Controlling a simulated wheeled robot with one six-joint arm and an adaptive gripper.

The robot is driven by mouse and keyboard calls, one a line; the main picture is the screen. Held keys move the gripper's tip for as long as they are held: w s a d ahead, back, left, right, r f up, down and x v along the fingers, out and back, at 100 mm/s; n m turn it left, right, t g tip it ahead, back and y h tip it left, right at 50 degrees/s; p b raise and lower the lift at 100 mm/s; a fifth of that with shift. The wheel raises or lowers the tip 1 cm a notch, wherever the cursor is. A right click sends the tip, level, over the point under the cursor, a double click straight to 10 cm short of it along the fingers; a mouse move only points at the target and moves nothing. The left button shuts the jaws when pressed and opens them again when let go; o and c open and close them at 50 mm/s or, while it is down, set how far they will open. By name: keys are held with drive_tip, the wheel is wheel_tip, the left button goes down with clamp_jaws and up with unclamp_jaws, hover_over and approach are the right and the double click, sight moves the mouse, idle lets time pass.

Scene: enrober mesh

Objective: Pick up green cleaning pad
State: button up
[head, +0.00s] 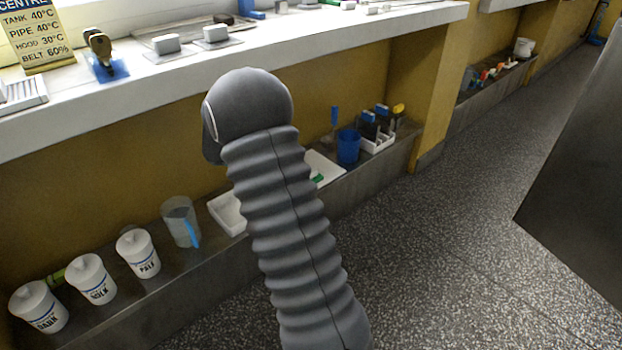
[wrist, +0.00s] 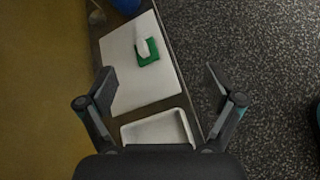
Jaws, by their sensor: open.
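The green cleaning pad (wrist: 155,56) lies on a flat white board in the wrist view, ahead of my gripper. A white object (wrist: 142,46) rests on or against the pad and covers part of it. In the head view only a small green piece of the pad (head: 318,178) shows beside my arm, which hides the rest. My gripper (wrist: 160,85) is open and empty, its two fingers spread wide above the shelf, with the pad apart from them. In the head view my arm hides the fingers.
The white board (wrist: 122,75) and a white tray (wrist: 158,128) lie on the low ledge. A blue cup (head: 348,147) and a clear jug (head: 181,222) flank them. White tubs (head: 138,254) stand at left. The counter (head: 330,30) overhangs behind; speckled floor is free at right.

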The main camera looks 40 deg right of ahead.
sight(317, 172)
drive_tip(key=w+d+f+n, duration=0.1)
drive_tip(key=w+f, duration=0.1)
drive_tip(key=f, duration=0.2)
drive_tip(key=w+d+f+n+h, duration=0.1)
drive_tip(key=w+d+f+n, duration=0.1)
drive_tip(key=f, duration=0.2)
drive_tip(key=w+d+f+n+h+b, duration=0.1)
drive_tip(key=w+d+f+n, duration=0.1)
drive_tip(key=f, duration=0.2)
drive_tip(key=shift+d+f+t, duration=0.15)
drive_tip(key=shift+d+t, duration=0.05)
drive_tip(key=shift+t, duration=0.2)
drive_tip(key=x, duration=0.8)
drive_tip(key=shift+d+f, duration=0.1)
drive_tip(key=shift+d, duration=0.15)
drive_tip(key=shift+w+r+x, duration=0.1)
drive_tip(key=shift+x, duration=1.2)
drive_tip(key=shift+w+r+x, duration=0.15)
drive_tip(key=shift+x, duration=1.2)
drive_tip(key=shift+d, duration=0.1)
drive_tip(key=c, duration=1.2)
drive_tip(key=shift+r, duration=0.1)
drive_tip(key=shift+c, duration=0.2)
